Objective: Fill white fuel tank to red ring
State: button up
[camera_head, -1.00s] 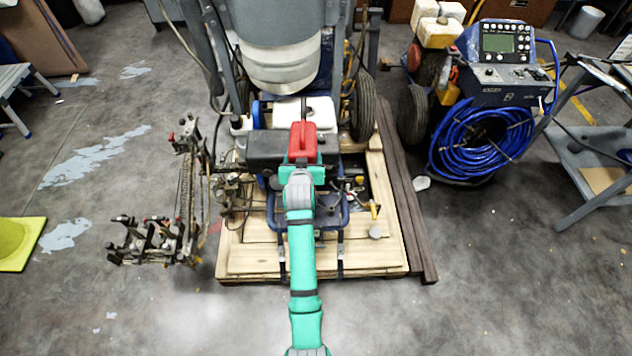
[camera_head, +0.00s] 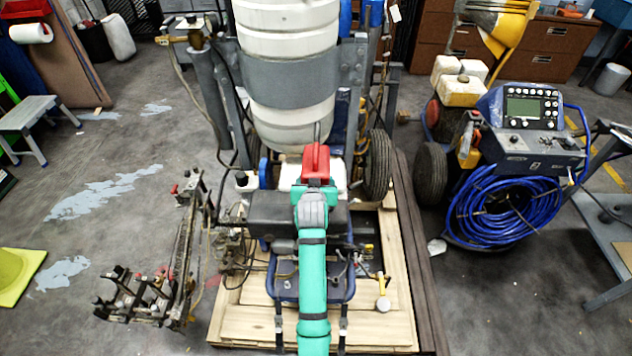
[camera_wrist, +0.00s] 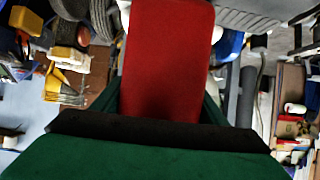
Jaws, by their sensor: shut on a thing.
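My gripper (camera_head: 316,182) is shut on a red can (camera_head: 316,160), a jug-like container with a raised top part. The red can also fills the upper middle of the wrist view (camera_wrist: 165,60), between the green fingers. The white fuel tank (camera_head: 287,177) is on the striper's engine, just behind the can in the head view. The can hides the middle of the tank, and its white edges show on both sides. I cannot tell whether can and tank touch. The red ring and the fuel level are not visible.
A large white barrel (camera_head: 290,40) with a grey band stands behind the tank. A black box (camera_head: 270,213) lies in front of it. The striper stands on a wooden pallet (camera_head: 375,330). At right are a control unit (camera_head: 525,115) and a coiled blue hose (camera_head: 505,210).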

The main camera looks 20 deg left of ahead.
jog(key=s+g, duration=0.1)
jog(key=g, duration=0.1)
jog(key=s+r+g+h, duration=0.1)
jog(key=g, duration=0.1)
jog(key=s+d+g, duration=0.1)
jog(key=g, duration=0.1)
jog(key=shift+s+r+h, duration=0.1)
jog(key=shift+r+h, duration=0.25)
jog(key=shift+h, duration=0.05)
jog(key=shift+s, duration=0.15)
dwell(0.4)
dwell(0.5)
jog(key=shift+a, duration=0.1)
dwell(0.7)
dwell(0.4)
